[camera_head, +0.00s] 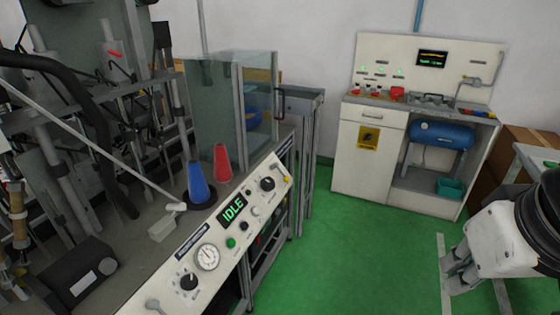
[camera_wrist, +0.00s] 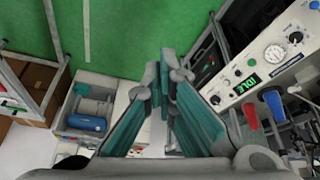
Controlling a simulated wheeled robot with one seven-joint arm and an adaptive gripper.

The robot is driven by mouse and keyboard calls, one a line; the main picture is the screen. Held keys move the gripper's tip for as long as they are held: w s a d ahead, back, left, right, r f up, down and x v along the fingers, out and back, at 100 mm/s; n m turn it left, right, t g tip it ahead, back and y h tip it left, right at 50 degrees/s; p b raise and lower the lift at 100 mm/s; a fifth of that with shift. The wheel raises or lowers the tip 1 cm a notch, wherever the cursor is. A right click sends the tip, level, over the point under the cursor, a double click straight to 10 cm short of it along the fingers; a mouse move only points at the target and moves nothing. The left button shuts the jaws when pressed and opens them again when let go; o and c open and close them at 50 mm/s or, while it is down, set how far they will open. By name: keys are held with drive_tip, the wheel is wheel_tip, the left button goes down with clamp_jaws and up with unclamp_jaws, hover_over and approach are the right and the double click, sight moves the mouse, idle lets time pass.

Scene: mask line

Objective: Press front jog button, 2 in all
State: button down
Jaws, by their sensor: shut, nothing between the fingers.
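The control panel (camera_head: 222,262) slopes along the front of the machine on the left, with a green lit display (camera_head: 233,207) reading IDLE. Below the display sits a green round button (camera_head: 231,243), with a dark button (camera_head: 244,227) and a pale round control (camera_head: 256,211) further along. I cannot tell from the labels which is the front jog button. The panel (camera_wrist: 225,97) is also at the right of the wrist view. My gripper (camera_head: 452,274) is shut and empty, above the green floor at the right, well apart from the panel. Its fingers also show in the wrist view (camera_wrist: 160,72).
Blue (camera_head: 199,184) and red (camera_head: 222,163) cones stand behind the panel, near a clear guard (camera_head: 213,108). A gauge (camera_head: 207,257) and black knobs share the panel. A white workbench (camera_head: 357,155) with a blue tank (camera_head: 441,135) stands at the back. Green floor lies open between.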

sight(256, 211)
drive_tip(key=w+a+f+n+t+y+b, duration=0.15)
drive_tip(key=w+f+b, duration=0.3)
drive_tip(key=w, duration=0.65)
drive_tip(key=w+a+f+n+t+b, duration=0.1)
drive_tip(key=w+a+f+t+b, duration=0.3)
drive_tip(key=w, duration=0.7)
drive_tip(key=w+a+f+n+t+b, duration=0.1)
drive_tip(key=w+f+b, duration=0.4)
drive_tip(key=w, duration=0.6)
drive_tip(key=w+a+f+n+t+y+b, duration=0.1)
drive_tip(key=w+a+f+y+b, duration=0.3)
drive_tip(key=a, duration=0.5)
drive_tip(key=w+a+f+n+t+y+b, duration=0.1)
drive_tip(key=w+a+f+n+y+b, duration=0.3)
drive_tip(key=w+a+f+b, duration=0.4)
wheel_tip(256, 211, down, 2)
drive_tip(key=shift+a+n+y+b, duration=0.35)
drive_tip(key=shift+a+y+b, duration=0.1)
drive_tip(key=shift+y, duration=0.2)
drive_tip(key=shift+f, duration=0.1)
drive_tip(key=w+a+f+b, duration=0.2)
drive_tip(key=a+f+b, duration=0.2)
drive_tip(key=a+f, duration=0.1)
drive_tip(key=shift+w+a+f, duration=0.15)
drive_tip(key=shift+a+f, duration=0.1)
drive_tip(key=shift+a, duration=0.4)
drive_tip(key=shift+f+t, duration=0.1)
drive_tip(key=shift+t, duration=0.15)
